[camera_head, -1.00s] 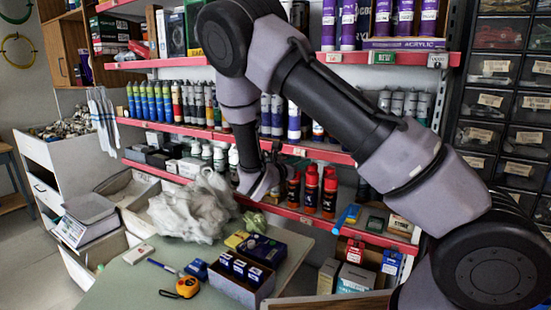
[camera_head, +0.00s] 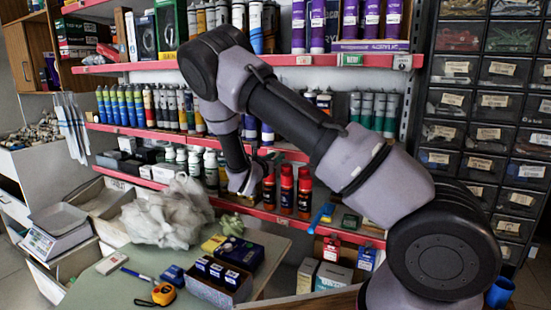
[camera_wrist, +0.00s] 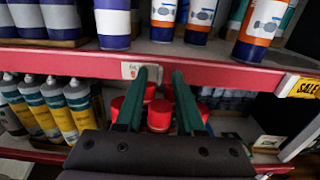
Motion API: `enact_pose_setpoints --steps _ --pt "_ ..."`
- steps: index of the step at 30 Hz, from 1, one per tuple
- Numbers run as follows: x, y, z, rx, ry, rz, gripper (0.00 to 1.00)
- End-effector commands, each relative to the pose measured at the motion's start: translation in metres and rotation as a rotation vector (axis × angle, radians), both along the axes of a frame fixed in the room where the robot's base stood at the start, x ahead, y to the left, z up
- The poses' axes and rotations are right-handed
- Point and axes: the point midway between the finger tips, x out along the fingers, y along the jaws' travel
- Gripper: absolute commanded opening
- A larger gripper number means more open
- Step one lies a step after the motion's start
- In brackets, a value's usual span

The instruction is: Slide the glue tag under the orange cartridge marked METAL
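My gripper (camera_wrist: 160,72) has two dark green fingers, apart and pointing at the red shelf rail. A white tag (camera_wrist: 129,71) sits on the rail, partly behind the left finger; its print is too small to read. In the wrist view, a blue cartridge with an orange band and white label (camera_wrist: 262,18) stands on the shelf above, right of the fingers. Similar cartridges (camera_wrist: 165,12) stand nearer the middle. I cannot read METAL on any of them. In the head view, my gripper (camera_head: 266,156) is near the middle rail, small and partly hidden by my arm.
Red-capped bottles (camera_head: 287,188) stand on the shelf below, close beyond the fingers. Yellow-and-blue bottles (camera_wrist: 40,105) stand left on that shelf. A yellow SALE sign (camera_wrist: 302,87) is on the rail at right. The counter (camera_head: 120,290) holds a tape measure (camera_head: 163,294) and boxes.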

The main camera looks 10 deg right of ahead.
Motion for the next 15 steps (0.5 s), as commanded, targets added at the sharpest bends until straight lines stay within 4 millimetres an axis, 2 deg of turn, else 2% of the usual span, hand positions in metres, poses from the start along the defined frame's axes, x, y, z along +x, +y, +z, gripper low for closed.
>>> enact_pose_setpoints --steps 7,10,15 --pt "0.0005 -0.0002 -0.0001 0.0 0.0 0.0 0.38" --pt "0.0005 -0.0002 -0.0001 0.0 0.0 0.0 0.0" --pt "0.0004 -0.0002 -0.0001 0.001 0.001 0.0 0.0"
